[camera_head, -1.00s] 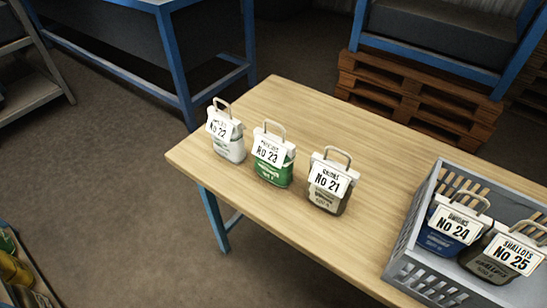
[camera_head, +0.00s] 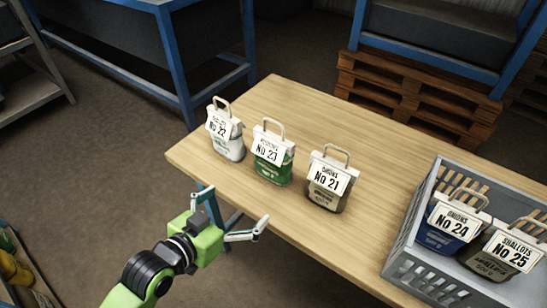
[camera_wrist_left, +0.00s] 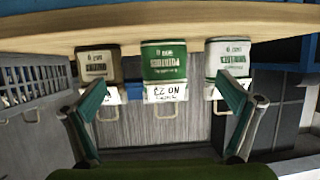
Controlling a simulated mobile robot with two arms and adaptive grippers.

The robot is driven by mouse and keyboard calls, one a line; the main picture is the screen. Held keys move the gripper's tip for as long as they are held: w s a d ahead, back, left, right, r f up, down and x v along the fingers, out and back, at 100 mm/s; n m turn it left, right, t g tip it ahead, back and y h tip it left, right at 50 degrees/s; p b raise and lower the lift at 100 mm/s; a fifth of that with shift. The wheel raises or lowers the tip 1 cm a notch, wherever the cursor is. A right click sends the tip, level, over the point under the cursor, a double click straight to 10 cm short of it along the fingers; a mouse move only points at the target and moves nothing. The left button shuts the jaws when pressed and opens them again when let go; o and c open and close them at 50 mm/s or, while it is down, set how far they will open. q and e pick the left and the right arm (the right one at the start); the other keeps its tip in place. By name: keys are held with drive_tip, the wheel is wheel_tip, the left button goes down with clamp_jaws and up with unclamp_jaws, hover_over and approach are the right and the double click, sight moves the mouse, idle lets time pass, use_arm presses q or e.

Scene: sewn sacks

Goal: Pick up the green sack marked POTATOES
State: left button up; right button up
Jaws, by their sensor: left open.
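The green sack (camera_head: 272,172) stands upright on the table, with a grey loop handle and a white tag reading No 23. Its printed word is hard to read. In the left wrist view the green sack (camera_wrist_left: 164,62) appears upside down, roughly midway between my fingers. My left gripper (camera_head: 236,208) is open and empty, off the table's near edge, short of the sack and touching nothing. Its spread fingers (camera_wrist_left: 166,92) also show in the wrist view. My right gripper is not in view.
A white sack (camera_head: 226,145), tag No 22, stands left of the green one; a brown-grey sack (camera_head: 327,190), tag No 21, stands right. A grey crate (camera_head: 400,240) holds sacks No 24 and No 25. The table (camera_head: 290,105) is bare behind the row.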

use_arm(q)
drive_tip(key=w+d+r+m+t+h, duration=0.1)
drive_tip(key=w+r+t+h, duration=0.2)
drive_tip(key=w+r, duration=0.35)
drive_tip(key=p, duration=0.1)
approach(274, 135)
drive_tip(key=x, duration=0.4)
drive_tip(key=shift+p+x, duration=0.4)
drive_tip(key=shift+x, duration=2.55)
drive_tip(key=shift+f, duration=0.1)
drive_tip(key=shift+s, duration=0.1)
drive_tip(key=c, duration=1.9)
drive_tip(key=shift+c, duration=1)
drive_tip(key=shift+r, duration=0.25)
